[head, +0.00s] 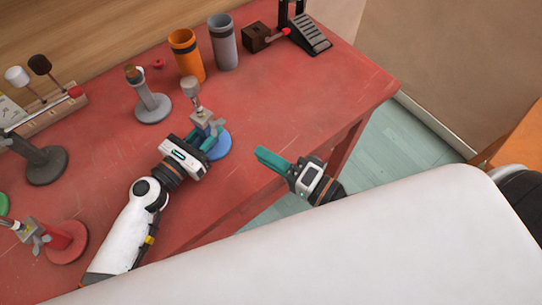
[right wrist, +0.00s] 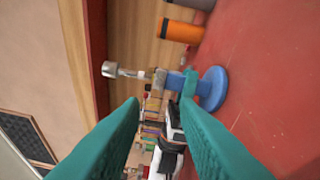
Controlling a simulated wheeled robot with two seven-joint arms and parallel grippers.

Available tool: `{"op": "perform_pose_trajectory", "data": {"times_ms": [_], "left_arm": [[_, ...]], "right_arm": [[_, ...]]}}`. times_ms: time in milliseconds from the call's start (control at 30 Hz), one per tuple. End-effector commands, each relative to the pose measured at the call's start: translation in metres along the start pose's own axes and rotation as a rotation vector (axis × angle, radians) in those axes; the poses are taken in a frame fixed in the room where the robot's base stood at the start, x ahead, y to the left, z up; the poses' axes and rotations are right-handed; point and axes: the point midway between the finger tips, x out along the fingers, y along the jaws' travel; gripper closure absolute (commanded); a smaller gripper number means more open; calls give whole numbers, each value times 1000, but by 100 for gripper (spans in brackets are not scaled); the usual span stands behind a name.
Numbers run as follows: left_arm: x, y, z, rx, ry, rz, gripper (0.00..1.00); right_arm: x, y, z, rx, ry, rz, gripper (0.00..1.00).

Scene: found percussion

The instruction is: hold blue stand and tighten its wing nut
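The blue stand (head: 220,147) stands upright on the red table near its front edge. A grey clamp with a wing nut (head: 201,117) sits at its top, below a pale round head (head: 190,86). My left gripper (head: 210,138) has its teal fingers closed around the blue post; the left finger (right wrist: 190,84) crosses the post in the right wrist view. There the stand's round base (right wrist: 214,88) and the grey clamp (right wrist: 158,80) show sideways. My right gripper (head: 262,155) is open and empty, to the right of the stand and apart from it. Its fingers (right wrist: 160,104) are spread.
Orange (head: 186,57) and grey (head: 223,43) cups stand behind the blue stand. A grey stand (head: 152,106) is to the left, a red stand (head: 68,240) at the front left. A brown block (head: 256,37) and black pedal (head: 310,34) are at the back. The table's right part is clear.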

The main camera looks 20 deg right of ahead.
Motion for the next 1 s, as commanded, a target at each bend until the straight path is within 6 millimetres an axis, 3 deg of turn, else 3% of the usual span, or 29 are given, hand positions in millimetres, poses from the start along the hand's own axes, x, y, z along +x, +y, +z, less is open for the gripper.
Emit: {"op": "perform_pose_trajectory", "data": {"times_ms": [367, 567, 667, 1000], "left_arm": [[0, 0, 0, 0, 0, 0, 100], [0, 0, 0, 0, 0, 0, 100], [0, 0, 0, 0, 0, 0, 100], [0, 0, 0, 0, 0, 1, 100]], "right_arm": [[-3, 0, 0, 1, -1, -1, 70], [-2, 1, 0, -113, 0, 3, 40], [-2, 2, 0, -311, 0, 8, 40], [-2, 2, 0, -1275, -4, 11, 40]]}}
